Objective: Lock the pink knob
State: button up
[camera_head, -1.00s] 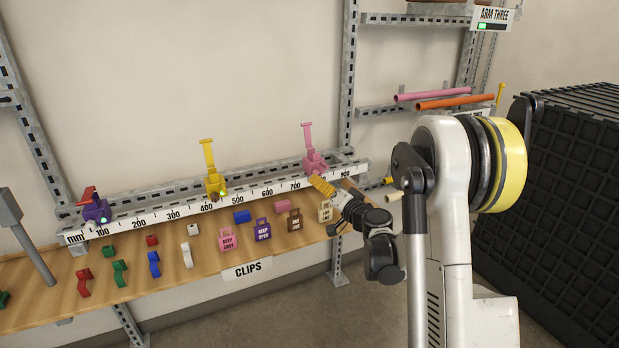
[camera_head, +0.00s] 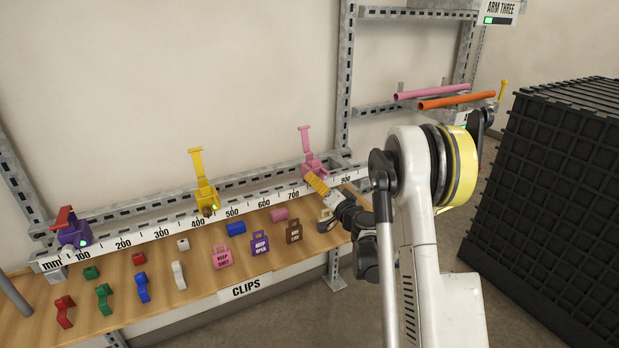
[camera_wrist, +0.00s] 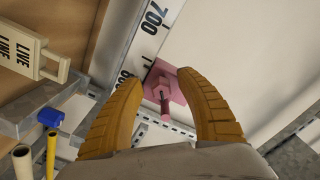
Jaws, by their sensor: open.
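The pink knob (camera_head: 311,164) sits on the ruled rail near the right end, with its pink handle standing upright in the head view. My gripper (camera_head: 313,180), with yellow ribbed fingers, is just below and in front of the pink knob's base. In the wrist view the pink knob (camera_wrist: 165,88) shows between and beyond the tips of my open gripper (camera_wrist: 164,80). The fingers hold nothing. Whether either fingertip touches the knob I cannot tell.
A yellow knob (camera_head: 205,192) and a purple knob with a red handle (camera_head: 73,231) stand farther left on the rail. Lock-shaped tags, such as the pink one (camera_head: 222,257), and coloured clips lie on the wooden shelf (camera_head: 205,292). A black crate (camera_head: 555,190) stands at right.

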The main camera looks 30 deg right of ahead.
jog(key=shift+w, duration=0.1)
jog(key=shift+r, duration=0.1)
jog(key=shift+s, duration=0.2)
grip_shut()
jog(key=m, duration=0.5)
jog(key=shift+r, duration=0.1)
jog(key=m, duration=0.5)
jog(key=shift+m, duration=0.4)
dwell(0.4)
